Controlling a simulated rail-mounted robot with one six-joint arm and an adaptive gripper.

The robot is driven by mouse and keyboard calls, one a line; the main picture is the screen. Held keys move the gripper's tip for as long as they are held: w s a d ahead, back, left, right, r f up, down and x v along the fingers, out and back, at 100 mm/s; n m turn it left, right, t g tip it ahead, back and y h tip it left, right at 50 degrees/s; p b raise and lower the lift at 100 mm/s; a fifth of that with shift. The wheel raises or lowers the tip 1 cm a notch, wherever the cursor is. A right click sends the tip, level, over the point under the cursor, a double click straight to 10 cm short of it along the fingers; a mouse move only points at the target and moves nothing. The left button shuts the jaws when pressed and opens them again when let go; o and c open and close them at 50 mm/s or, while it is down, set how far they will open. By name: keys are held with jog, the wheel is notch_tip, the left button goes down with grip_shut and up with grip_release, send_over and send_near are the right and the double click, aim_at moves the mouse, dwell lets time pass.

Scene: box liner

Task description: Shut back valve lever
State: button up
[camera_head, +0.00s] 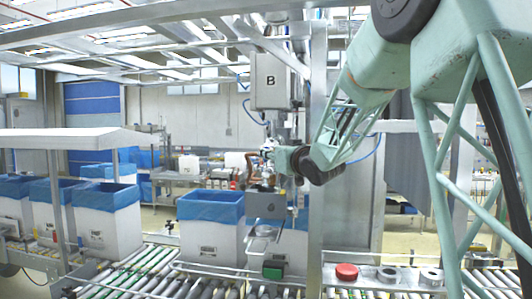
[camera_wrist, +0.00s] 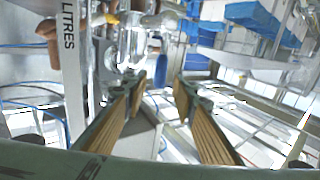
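My gripper (camera_wrist: 160,84) is open in the wrist view, its two brown-padded fingers apart with nothing between them. In the head view my gripper (camera_head: 268,155) is small and partly merged with the fittings under the box marked B (camera_head: 271,80). In the wrist view, shiny metal pipework (camera_wrist: 132,42) lies beyond the left fingertip, and a small yellow part (camera_wrist: 108,18) shows at its upper left. I cannot tell whether the yellow part is the back valve lever, and I cannot pick out the lever's position.
A white plate marked LITRES (camera_wrist: 70,60) and brown tubing (camera_wrist: 42,40) stand left of the fingers. Blue-lined bins (camera_head: 108,215) stand by a roller conveyor (camera_head: 140,275). A grey box (camera_head: 266,206) hangs below the pipework. A red button (camera_head: 346,272) is at the front.

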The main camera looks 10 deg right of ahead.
aim_at(266, 162)
jog(key=shift+w+a, duration=0.25)
jog(key=shift+w, duration=1)
jog(key=shift+w+a, duration=0.2)
jog(key=shift+w, duration=1.05)
jog(key=shift+c, duration=0.7)
grip_shut()
